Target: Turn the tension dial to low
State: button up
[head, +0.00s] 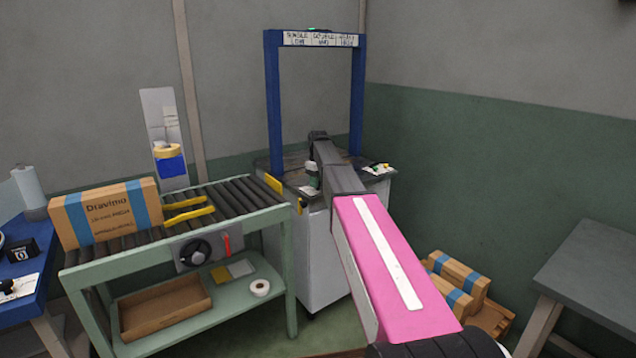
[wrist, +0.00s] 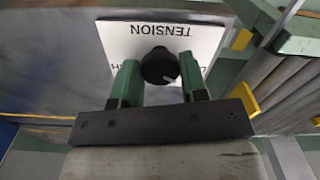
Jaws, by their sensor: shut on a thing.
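The tension dial (wrist: 160,66) is a round black knob on a white plate (wrist: 118,38) that reads TENSION, upside down in the wrist view. My gripper (wrist: 161,78) has its two green fingers on either side of the knob and is shut on it. A small pale mark shows on the knob's lower right edge. The fingers cover most of the other lettering on the plate. In the head view my gripper (head: 311,176) is at the strapping machine's top (head: 290,178), below the blue arch (head: 272,100); the dial is hidden there by my arm.
A roller conveyor (head: 235,195) with a Dravimo box (head: 105,213) and yellow guides (head: 188,215) stands left of the machine. A grey table (head: 590,270) stands at far right.

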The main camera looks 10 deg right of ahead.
dwell(0.4)
jog(key=o, duration=0.9)
jog(key=shift+r, duration=0.1)
notch_tip(320, 180, up, 11)
jog(key=shift+f, duration=0.15)
jog(key=shift+s, duration=0.1)
